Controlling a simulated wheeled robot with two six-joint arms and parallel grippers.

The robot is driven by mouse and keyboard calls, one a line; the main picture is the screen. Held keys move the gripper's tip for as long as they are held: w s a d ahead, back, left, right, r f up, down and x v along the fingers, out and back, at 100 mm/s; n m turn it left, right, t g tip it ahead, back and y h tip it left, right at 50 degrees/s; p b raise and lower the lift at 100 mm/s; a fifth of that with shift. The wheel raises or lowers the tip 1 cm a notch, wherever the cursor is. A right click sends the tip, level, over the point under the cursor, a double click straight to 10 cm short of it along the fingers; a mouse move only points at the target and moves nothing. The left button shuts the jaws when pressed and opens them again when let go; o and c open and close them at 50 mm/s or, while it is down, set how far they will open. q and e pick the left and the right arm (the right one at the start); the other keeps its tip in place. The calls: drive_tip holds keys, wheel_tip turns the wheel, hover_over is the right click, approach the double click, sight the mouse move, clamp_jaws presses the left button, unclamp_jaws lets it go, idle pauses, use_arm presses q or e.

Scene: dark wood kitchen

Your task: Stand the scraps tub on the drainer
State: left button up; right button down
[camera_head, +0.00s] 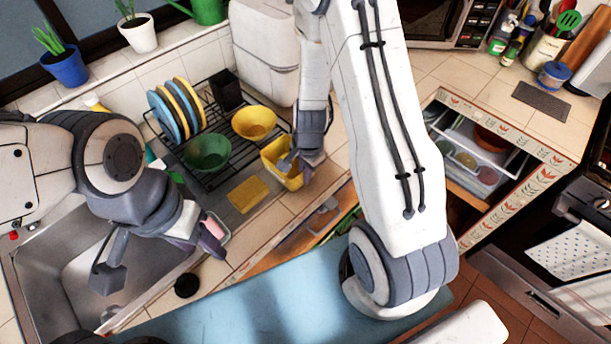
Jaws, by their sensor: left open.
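The scraps tub appears to be the yellow rectangular tub (271,155) at the front right corner of the drainer. My right gripper (296,164) comes down from above at its right side, one finger inside the tub and one outside, and looks shut on its wall. The tub looks slightly tilted; whether its base touches anything is hidden. The drainer (215,172) is a black wire rack on the counter beside the sink.
The drainer holds blue and yellow plates (165,118), a green bowl (207,152), a yellow bowl (254,123) and a black holder (226,90). A yellow sponge-like block (248,195) lies in front. The sink (62,262) is left; an open drawer (478,155) is right.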

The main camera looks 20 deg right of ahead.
drive_tip(key=shift+f, duration=0.1)
drive_tip(key=c, duration=1.1)
unclamp_jaws()
